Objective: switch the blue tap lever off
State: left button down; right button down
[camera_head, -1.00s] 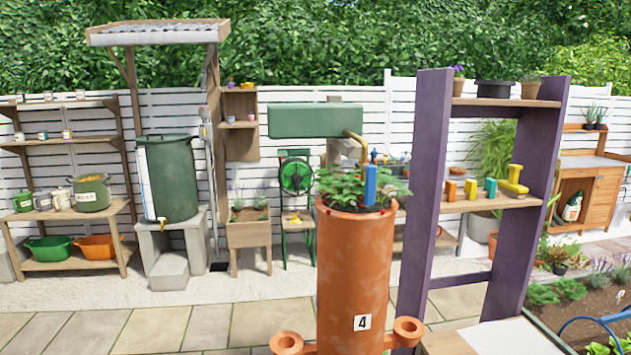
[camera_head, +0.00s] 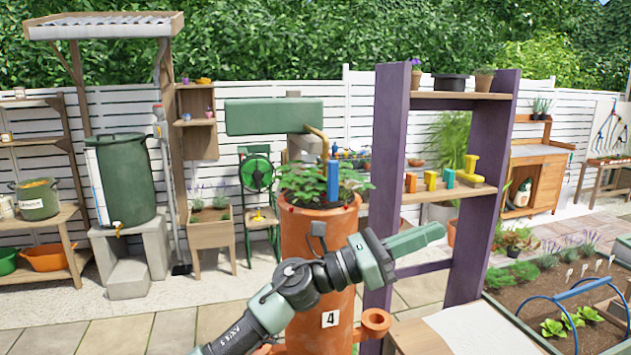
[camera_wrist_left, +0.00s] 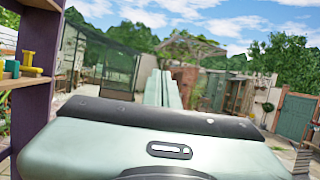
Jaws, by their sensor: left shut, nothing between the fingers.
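My left gripper (camera_head: 440,231) is shut and empty, pointing right in front of the purple shelf post. It is below and to the right of the lever and apart from it. The shut fingers (camera_wrist_left: 163,88) also show in the left wrist view, pointing away from the lever, which is not seen there. My right gripper is out of view.
A purple-sided shelf (camera_head: 390,180) stands just right of the tower, with several coloured blocks (camera_head: 449,177) on its middle board. A ring-shaped side cup (camera_head: 375,320) sticks out from the tower. A raised bed (camera_head: 545,292) lies at the right.

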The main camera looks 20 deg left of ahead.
pick_arm(q)
notch_tip(320, 180, up, 3)
jog(key=s+d+m+g+y, duration=0.15)
jog(key=m+g, duration=0.25)
jog(key=m, duration=0.4)
jog(key=m+t+y, duration=0.2)
jog(key=m+y, duration=0.8)
jog(key=y, duration=0.7)
send_near(330, 178)
jog(key=s+a, duration=0.4)
jog(key=a, duration=0.2)
jog(key=shift+f+h, duration=0.1)
jog(key=shift+h, duration=0.15)
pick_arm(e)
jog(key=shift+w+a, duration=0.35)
pick_arm(q)
jog(key=shift+w, duration=0.1)
